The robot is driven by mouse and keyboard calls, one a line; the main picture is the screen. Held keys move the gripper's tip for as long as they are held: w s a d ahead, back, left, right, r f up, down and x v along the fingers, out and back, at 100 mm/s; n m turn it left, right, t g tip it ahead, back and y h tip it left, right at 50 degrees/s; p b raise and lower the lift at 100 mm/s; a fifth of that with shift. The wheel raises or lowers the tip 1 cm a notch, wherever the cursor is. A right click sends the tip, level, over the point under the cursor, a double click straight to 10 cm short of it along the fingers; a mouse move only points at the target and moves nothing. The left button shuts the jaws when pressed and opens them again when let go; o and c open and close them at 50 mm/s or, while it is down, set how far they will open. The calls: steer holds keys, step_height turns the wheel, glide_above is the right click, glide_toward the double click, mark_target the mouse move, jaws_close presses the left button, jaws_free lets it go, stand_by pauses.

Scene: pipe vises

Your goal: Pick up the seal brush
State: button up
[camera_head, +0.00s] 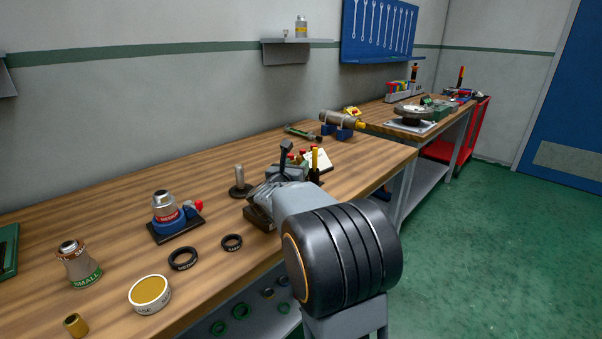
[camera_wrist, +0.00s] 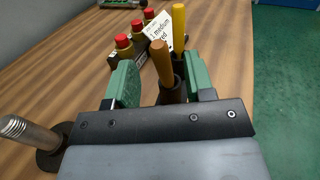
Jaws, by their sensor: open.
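In the wrist view two upright handles stand close together: a nearer orange-brown handle (camera_wrist: 162,62) and a yellow handle (camera_wrist: 179,24) behind it. Both rise from dark holders or bases; I cannot tell from the frames which is the seal brush. My gripper (camera_wrist: 161,72) is open, with one green jaw on either side of the nearer handle. The nearer handle shows between the jaws, with a visible gap to the left one; its lower end is partly hidden by my gripper. In the head view the yellow handle (camera_head: 315,158) shows beyond my arm, which hides most of my gripper.
A metal post on a dark base (camera_wrist: 20,130) is at left. On the workbench (camera_head: 110,215) are rings, a tin (camera_head: 150,293) and a red-and-blue bottle stand (camera_head: 167,215).

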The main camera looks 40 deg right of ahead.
steer(key=shift+f+x, duration=0.15)
steer(key=shift+x, duration=1.05)
steer(key=shift+f+x, duration=0.1)
steer(key=shift+x, duration=1.05)
steer(key=shift+s, duration=0.1)
jaws_close()
